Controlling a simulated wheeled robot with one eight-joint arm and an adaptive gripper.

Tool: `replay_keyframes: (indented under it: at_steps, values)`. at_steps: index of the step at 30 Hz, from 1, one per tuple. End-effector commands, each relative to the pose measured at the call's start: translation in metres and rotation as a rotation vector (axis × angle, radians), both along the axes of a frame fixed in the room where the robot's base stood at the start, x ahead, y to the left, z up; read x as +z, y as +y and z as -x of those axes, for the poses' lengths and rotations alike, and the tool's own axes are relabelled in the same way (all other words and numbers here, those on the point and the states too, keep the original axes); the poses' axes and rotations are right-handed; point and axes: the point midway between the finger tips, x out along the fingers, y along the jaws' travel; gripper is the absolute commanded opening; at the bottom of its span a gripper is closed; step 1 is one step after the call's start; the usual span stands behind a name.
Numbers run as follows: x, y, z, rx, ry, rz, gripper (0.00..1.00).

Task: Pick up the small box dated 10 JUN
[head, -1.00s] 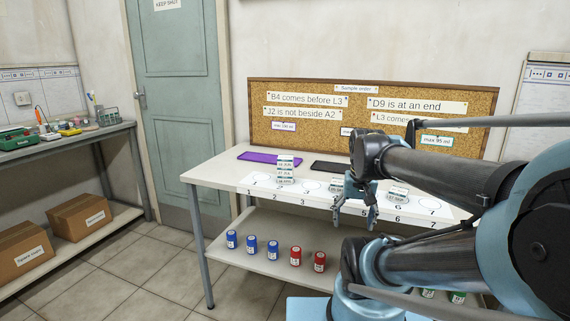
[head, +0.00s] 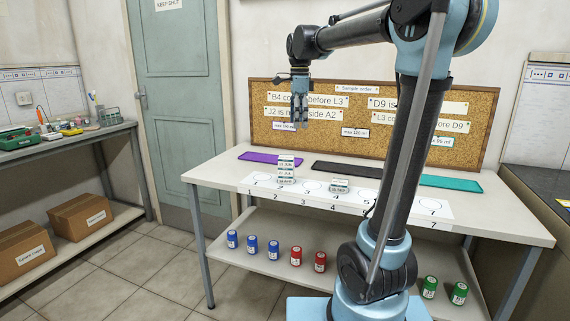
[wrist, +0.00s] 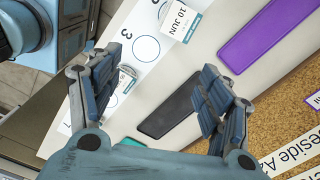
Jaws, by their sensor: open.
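A small white box (wrist: 181,17) whose label reads 10 JUN shows at the top edge of the wrist view. In the head view a stack of small white boxes (head: 286,169) stands near position 2; its print is too small to read surely. The dated box appears to be the top of that stack. Another small box (head: 339,186) lies near position 4 and also shows in the wrist view (wrist: 127,77). My gripper (head: 299,122) hangs above and slightly right of the stack, clear of it, open and empty; its two fingers are spread in the wrist view (wrist: 160,70).
Behind the numbered strip (head: 304,196) lie a purple mat (head: 258,157), a black mat (head: 345,170) and a teal mat (head: 450,183). A cork board (head: 480,140) stands at the table's back. My arm hides part of the strip. Blue, red and green jars stand on the lower shelf.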

Motion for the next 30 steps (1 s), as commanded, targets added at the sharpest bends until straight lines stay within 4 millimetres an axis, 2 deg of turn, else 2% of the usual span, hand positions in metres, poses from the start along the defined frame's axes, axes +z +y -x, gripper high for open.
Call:
replay_keyframes:
  at_steps: [1, 6, 11, 14, 30]
  values:
    - [0.006, 0.011, -0.010, -0.042, 0.006, 0.001, 0.72]
    - [0.016, 0.033, -0.030, -0.163, 0.019, 0.005, 0.72]
    - [0.015, 0.041, -0.036, -0.207, 0.023, 0.006, 0.72]
    - [0.003, 0.041, -0.036, -0.211, 0.024, 0.006, 0.72]
    - [-0.088, 0.040, -0.035, -0.209, 0.024, 0.006, 0.72]
